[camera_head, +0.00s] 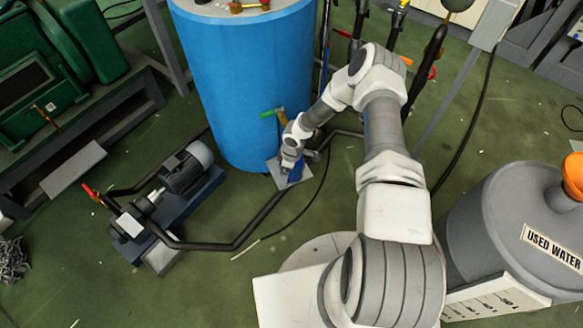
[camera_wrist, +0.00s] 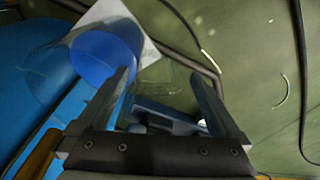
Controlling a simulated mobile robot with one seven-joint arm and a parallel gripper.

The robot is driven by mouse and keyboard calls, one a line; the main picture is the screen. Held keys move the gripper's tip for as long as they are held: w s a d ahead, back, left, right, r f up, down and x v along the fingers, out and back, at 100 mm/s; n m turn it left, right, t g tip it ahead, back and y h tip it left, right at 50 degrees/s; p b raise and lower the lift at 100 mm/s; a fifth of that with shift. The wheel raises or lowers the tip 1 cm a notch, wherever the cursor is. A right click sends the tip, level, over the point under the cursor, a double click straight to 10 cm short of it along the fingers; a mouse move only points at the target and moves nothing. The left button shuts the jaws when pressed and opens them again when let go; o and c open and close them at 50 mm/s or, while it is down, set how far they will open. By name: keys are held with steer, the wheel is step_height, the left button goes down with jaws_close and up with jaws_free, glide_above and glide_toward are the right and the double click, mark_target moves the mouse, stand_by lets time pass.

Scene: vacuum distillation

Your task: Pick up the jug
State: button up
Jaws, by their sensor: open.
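The jug (camera_wrist: 97,50) looks like a clear, see-through vessel with a blue round area showing in it. It is at the upper left of the wrist view, over a pale square plate (camera_wrist: 150,52). In the head view a small blue patch beside my gripper (camera_head: 288,163) may be part of it; my arm hides most of that spot. In the wrist view my gripper (camera_wrist: 165,78) is open. Its left finger overlaps the jug's right side in the picture; I cannot tell whether they touch. A faint clear outline shows between the fingers.
A large blue tank (camera_head: 245,85) stands right behind my gripper. A pump (camera_head: 185,168) with dark pipes lies to the left on the green floor. A grey "USED WATER" tank (camera_head: 510,220) stands at the right. Open floor lies front left.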

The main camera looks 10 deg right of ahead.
jaws_close()
steer(key=shift+r, duration=0.15)
stand_by(0.5)
